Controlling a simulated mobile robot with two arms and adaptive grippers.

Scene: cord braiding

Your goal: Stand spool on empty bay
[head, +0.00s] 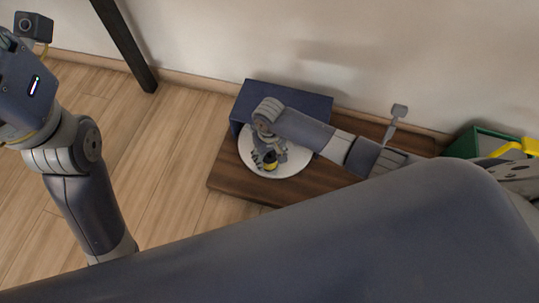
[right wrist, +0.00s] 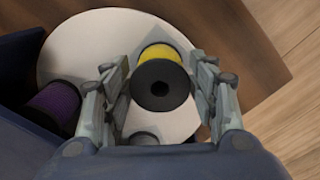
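A spool with yellow winding and a black end flange (right wrist: 160,84) stands on the white round plate (head: 298,163). It also shows small in the head view (head: 270,166), partly covered by my right gripper (head: 268,158). The right gripper (right wrist: 160,80) is open over the spool, one finger on each side, with a narrow gap to the flange. A purple spool with dark ends (right wrist: 56,103) stands at the left in the right wrist view. A grey round piece (right wrist: 144,138) shows at the plate's lower part. No empty bay can be made out. My left gripper's fingers are out of view.
The plate rests on a brown wooden top (head: 228,180). A dark blue box-like piece (head: 310,100) stands behind the plate. A green bin with yellow parts (head: 470,143) is at the right.

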